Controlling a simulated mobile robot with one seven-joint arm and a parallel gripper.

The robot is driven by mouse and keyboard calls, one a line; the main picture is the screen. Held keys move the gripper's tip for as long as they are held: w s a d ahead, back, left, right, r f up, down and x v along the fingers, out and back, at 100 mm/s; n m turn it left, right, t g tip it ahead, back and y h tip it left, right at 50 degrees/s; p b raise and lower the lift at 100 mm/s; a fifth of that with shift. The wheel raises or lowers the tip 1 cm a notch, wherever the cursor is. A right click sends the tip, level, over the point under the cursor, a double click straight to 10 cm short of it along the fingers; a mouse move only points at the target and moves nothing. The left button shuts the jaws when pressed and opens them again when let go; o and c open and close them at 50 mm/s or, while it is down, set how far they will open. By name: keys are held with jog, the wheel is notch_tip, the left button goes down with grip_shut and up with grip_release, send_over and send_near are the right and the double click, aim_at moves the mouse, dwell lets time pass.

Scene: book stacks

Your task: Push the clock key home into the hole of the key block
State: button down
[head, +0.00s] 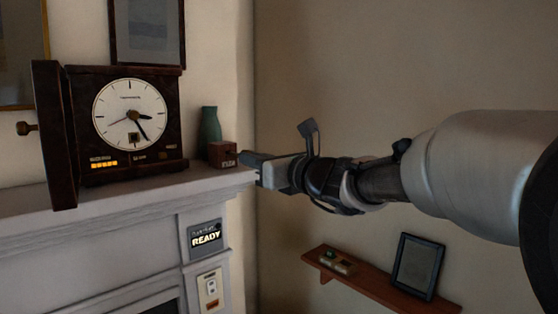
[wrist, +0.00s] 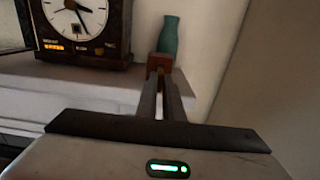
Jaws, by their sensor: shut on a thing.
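The key block (head: 222,153), a small reddish-brown box with lettering on its front, sits on the mantel near its right end. It also shows in the wrist view (wrist: 159,62), just beyond my fingertips. My gripper (head: 246,157) reaches in from the right at mantel height, its fingertips close to the block's right side. In the wrist view the fingers (wrist: 166,88) are nearly together, pointing at the block. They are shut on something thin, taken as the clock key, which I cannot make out. The block's hole is hidden, and I cannot tell whether key and block touch.
A dark clock (head: 130,120) with its door open stands left on the mantel (head: 120,205). A green bottle (head: 210,126) stands right behind the block. A lit READY sign (head: 206,235) is below. A wooden shelf (head: 375,286) holds a frame (head: 417,265) at lower right.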

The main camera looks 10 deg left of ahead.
jog(key=shift+x, duration=2.6)
jog(key=c, duration=1.8)
grip_release()
jog(key=b+v, duration=0.1)
jog(key=v, duration=1.6)
jog(key=shift+s+d, duration=0.1)
jog(key=shift+s, duration=0.1)
